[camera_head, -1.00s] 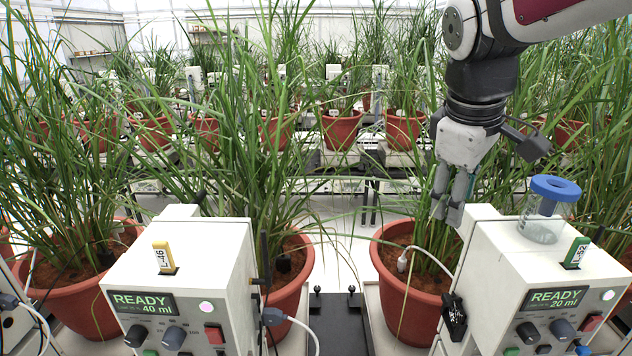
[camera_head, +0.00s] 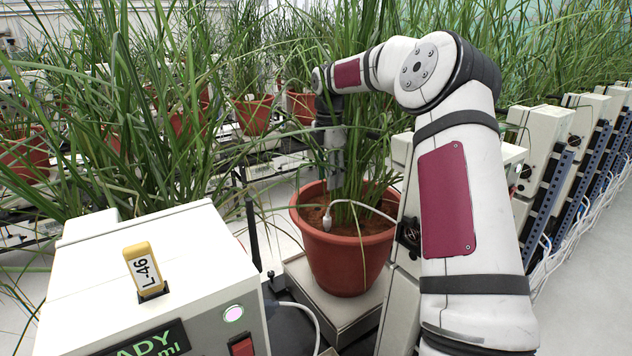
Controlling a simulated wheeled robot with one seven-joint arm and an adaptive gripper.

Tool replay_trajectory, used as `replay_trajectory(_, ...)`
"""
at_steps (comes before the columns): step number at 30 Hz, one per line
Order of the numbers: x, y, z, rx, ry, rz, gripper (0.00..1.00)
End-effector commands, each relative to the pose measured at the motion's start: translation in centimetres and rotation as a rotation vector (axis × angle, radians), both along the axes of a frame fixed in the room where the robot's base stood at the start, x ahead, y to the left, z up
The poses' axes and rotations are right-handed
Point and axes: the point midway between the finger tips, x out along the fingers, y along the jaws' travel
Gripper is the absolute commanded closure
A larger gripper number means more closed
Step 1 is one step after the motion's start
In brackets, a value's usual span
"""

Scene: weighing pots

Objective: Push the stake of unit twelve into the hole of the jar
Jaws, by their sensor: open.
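My gripper (camera_head: 334,178) is open and points down at the left side of a terracotta pot (camera_head: 348,262), among the plant's leaves. A white stake head (camera_head: 327,222) with a white cable stands in the soil just below and left of the fingertips; they look apart from it. The stake's lower end is hidden in the soil. The jar is not in view. The unit box (camera_head: 514,155) beside this pot is mostly hidden behind my arm, and its tag does not show, so I cannot read its number.
A white unit box (camera_head: 90,275) with yellow tag L-46 stands in the left foreground. A black upright rod (camera_head: 253,232) rises beside it. Long leaves crowd the left and back. A row of boxes (camera_head: 585,125) lines the right, beside open floor.

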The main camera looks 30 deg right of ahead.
Motion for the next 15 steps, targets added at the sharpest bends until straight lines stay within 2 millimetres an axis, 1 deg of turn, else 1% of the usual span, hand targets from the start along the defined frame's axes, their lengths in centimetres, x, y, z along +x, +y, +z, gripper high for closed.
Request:
replay_trajectory(5,0.0,-0.2,-1.3,0.004,0.003,0.006,0.57)
replay_trajectory(8,-0.1,-0.2,-2.7,0.005,0.004,0.006,0.57)
replay_trajectory(15,0.0,-0.1,-7.1,0.005,0.004,0.005,0.57)
